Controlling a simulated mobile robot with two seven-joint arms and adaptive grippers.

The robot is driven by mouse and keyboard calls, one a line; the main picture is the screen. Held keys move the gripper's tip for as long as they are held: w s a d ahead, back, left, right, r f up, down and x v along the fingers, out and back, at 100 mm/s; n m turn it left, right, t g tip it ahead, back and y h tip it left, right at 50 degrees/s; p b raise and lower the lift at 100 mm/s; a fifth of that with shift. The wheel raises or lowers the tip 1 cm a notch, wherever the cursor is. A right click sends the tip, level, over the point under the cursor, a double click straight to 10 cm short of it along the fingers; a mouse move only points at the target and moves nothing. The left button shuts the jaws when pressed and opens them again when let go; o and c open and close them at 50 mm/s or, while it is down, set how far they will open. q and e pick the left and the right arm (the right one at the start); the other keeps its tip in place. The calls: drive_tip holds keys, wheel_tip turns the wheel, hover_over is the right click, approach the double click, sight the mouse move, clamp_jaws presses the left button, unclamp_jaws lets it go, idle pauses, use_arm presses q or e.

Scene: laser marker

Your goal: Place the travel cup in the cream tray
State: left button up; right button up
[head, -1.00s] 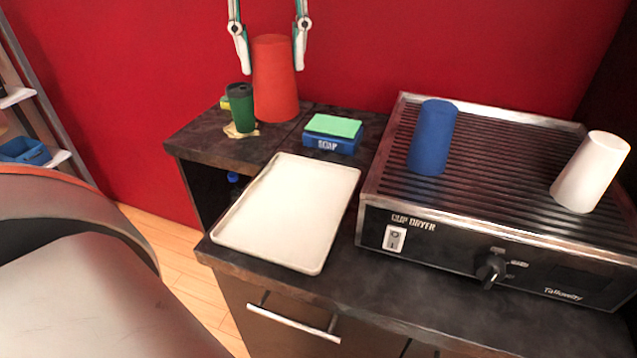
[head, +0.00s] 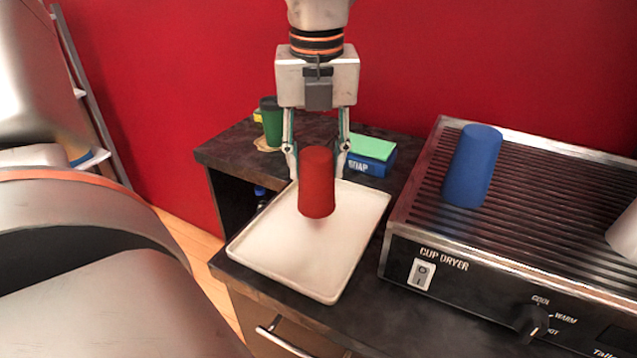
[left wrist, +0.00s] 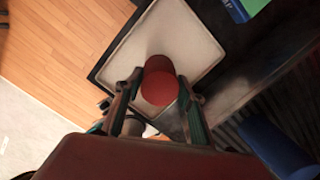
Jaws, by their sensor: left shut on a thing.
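A red tapered cup (head: 317,190) is held upright, narrow end up, over the back half of the cream tray (head: 290,270). My left gripper (head: 316,168) is shut on the red cup, with one finger on each side. In the left wrist view the red cup (left wrist: 160,82) is between the fingers with the tray (left wrist: 185,30) beyond it. A faint shadow lies under the cup; its lower rim looks slightly above the tray. A green cup with a dark lid (head: 271,125) stands behind the tray at the left. My right gripper is not in view.
A blue soap box with a green top (head: 370,157) sits behind the tray. A cup dryer (head: 455,265) stands to the right, with a blue cup (head: 472,165) and a white cup (head: 624,232) on it. The tray's front part is bare.

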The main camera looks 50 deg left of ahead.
sight(316, 184)
use_arm(q)
drive_tip(key=shift+f, duration=2.2)
drive_tip(key=shift+f+b, duration=0.1)
drive_tip(key=shift+b, duration=0.25)
drive_tip(key=o, duration=1.2)
drive_tip(key=r, duration=0.4)
drive_tip(key=r+p, duration=0.1)
drive_tip(key=r, duration=0.3)
drive_tip(key=s+d+r, duration=0.1)
drive_tip(key=r, duration=0.3)
drive_tip(key=shift+r, duration=0.1)
drive_tip(key=shift+s, duration=0.1)
